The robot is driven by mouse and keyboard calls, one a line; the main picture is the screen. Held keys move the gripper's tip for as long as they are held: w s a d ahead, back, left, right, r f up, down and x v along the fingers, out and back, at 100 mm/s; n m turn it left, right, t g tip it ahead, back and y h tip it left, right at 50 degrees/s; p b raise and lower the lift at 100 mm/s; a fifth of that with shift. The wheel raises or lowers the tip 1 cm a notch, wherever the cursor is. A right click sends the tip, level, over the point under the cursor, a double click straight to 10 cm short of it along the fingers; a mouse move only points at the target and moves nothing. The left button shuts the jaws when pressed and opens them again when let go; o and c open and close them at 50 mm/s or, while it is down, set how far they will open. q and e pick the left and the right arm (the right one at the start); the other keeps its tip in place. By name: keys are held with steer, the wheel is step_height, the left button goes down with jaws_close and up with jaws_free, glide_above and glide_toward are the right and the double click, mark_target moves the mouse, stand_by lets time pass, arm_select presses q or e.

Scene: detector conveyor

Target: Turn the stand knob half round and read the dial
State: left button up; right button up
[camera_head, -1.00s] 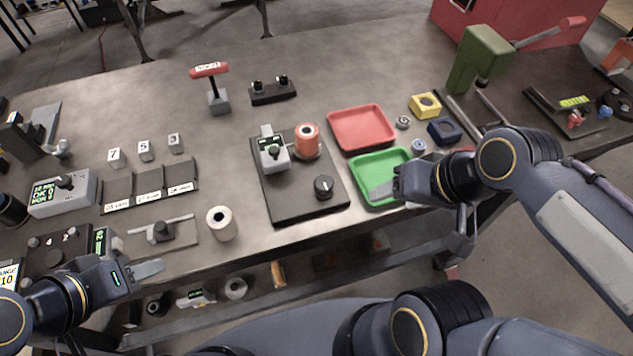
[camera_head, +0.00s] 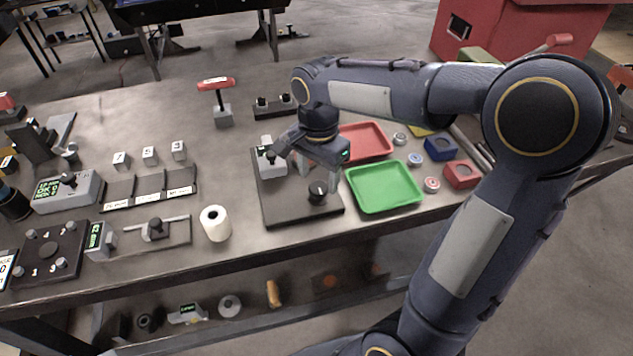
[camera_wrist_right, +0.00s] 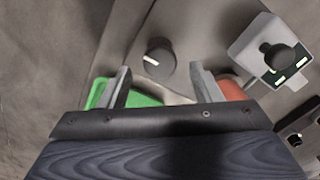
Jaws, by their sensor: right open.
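The black stand knob (camera_head: 317,192) with a pale pointer line sits on the dark stand plate (camera_head: 285,212). My right gripper (camera_head: 318,177) is open above it, fingers pointing down. In the right wrist view the knob (camera_wrist_right: 160,57) shows between and beyond the two fingertips (camera_wrist_right: 160,69), apart from both. The pale stand unit (camera_head: 272,164) with a small black knob and dark display windows is at the plate's back left, partly behind my wrist. It also shows in the right wrist view (camera_wrist_right: 273,50); its readings are too small to read. My left gripper is out of view.
A green tray (camera_head: 385,208) lies right of the stand, a red tray (camera_head: 378,151) behind it. A white roll (camera_head: 215,223) stands left of the plate. A red-handled post (camera_head: 221,103) and a black two-knob block (camera_head: 276,106) are behind.

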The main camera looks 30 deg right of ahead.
mark_target(318, 189)
steer(key=shift+f, duration=1.3)
steer(key=c, duration=1)
